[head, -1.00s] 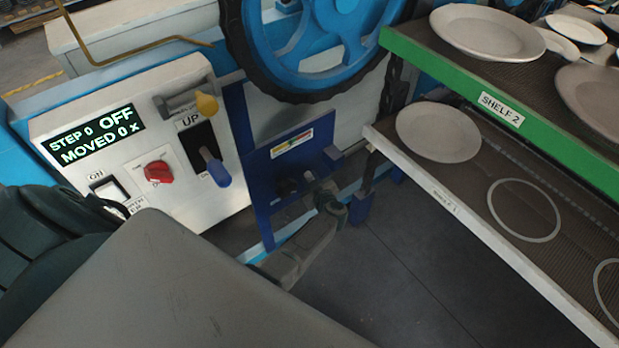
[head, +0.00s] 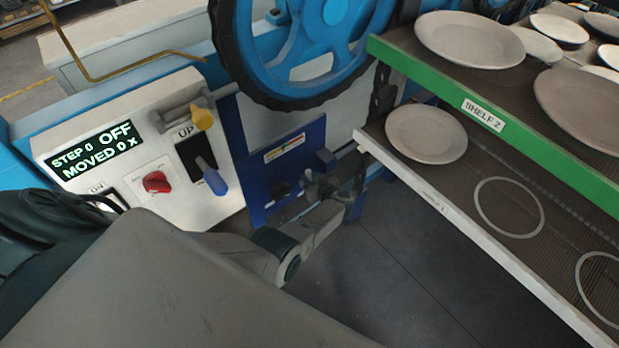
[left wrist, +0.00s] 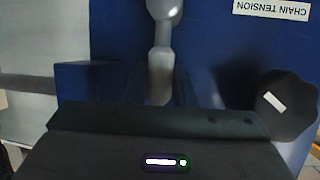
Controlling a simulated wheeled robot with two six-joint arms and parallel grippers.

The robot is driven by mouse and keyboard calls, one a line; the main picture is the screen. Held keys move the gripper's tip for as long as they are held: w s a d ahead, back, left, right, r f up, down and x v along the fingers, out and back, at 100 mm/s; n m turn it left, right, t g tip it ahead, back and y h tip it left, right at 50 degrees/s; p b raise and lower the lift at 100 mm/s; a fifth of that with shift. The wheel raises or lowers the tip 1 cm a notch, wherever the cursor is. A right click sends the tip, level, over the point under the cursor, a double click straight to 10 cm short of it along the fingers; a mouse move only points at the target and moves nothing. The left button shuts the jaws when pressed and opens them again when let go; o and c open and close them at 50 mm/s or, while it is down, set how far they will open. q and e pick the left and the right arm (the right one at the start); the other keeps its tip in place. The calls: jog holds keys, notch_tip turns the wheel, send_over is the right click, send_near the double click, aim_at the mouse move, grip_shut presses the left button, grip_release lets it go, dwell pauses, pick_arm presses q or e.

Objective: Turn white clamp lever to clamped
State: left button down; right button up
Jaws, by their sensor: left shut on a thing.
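The white clamp lever (left wrist: 161,72) shows in the left wrist view as a pale grey-white bar with a rounded end at the top edge. It stands in front of a dark blue panel (head: 290,150). My left gripper (left wrist: 160,92) is at the lever, with one dark finger on each side, and is shut on it. In the head view my left gripper (head: 318,186) is at the lower part of the blue panel, and the lever is mostly hidden there. A black knob (left wrist: 287,104) is beside the gripper. My right gripper is not in view.
A white control box (head: 150,145) reads STEP 0, OFF, MOVED 0 X and has a red knob (head: 156,182) and a blue-handled lever (head: 212,178). A blue wheel (head: 310,45) is above. Shelves with plates (head: 427,134) stand right. Dark floor (head: 400,270) is free below.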

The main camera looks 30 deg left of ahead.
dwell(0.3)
pick_arm(q)
jog(key=c, duration=1.2)
grip_release()
jog(key=shift+d, duration=0.1)
jog(key=shift+s+d+r, duration=0.15)
jog(key=shift+s+d, duration=0.05)
jog(key=shift+d, duration=0.05)
jog(key=p+v, duration=0.2)
jog(key=v, duration=0.8)
